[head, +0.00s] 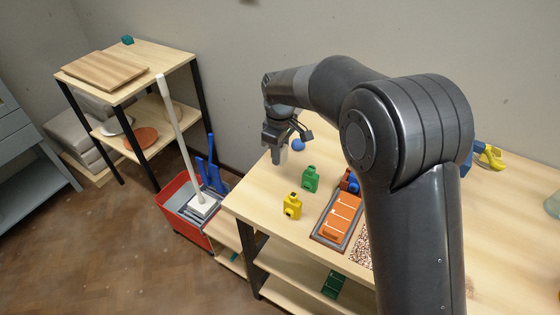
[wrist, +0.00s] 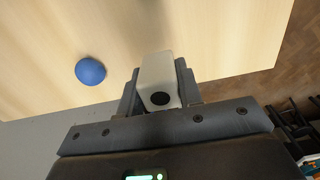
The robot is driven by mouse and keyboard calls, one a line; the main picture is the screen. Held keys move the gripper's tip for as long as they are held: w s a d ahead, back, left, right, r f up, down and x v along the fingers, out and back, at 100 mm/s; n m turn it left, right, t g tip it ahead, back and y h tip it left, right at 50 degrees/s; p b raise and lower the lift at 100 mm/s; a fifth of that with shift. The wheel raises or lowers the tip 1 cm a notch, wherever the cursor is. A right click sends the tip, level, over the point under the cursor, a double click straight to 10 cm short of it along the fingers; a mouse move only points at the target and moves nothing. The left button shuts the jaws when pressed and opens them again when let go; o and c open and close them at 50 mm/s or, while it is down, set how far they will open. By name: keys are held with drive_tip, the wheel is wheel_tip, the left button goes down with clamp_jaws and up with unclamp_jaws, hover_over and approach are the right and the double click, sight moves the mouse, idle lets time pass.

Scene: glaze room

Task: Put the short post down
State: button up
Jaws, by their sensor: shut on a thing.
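My gripper (head: 283,148) is above the back left corner of the wooden table (head: 258,199). It is shut on a pale grey-white short post (wrist: 158,75), which has a dark round spot on the end nearest the wrist camera. In the head view the post (head: 283,156) hangs below the fingers. I cannot tell for sure whether its lower end touches the table. A blue ball-like thing (wrist: 90,71) lies on the table beside the post, to the left in the wrist view.
On the table are a green bottle-like thing (head: 310,179), a yellow one (head: 292,206), a tray of orange blocks (head: 342,216) and a speckled patch (head: 361,248). A red bucket (head: 181,220) with a mop stands left of the table. Bare tabletop lies around the post.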

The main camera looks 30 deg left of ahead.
drive_tip(key=shift+f, duration=1.95)
drive_tip(key=shift+f, duration=0.15)
drive_tip(key=o, duration=1)
wheel_tip(320, 180, up, 12)
drive_tip(key=shift+r, duration=0.15)
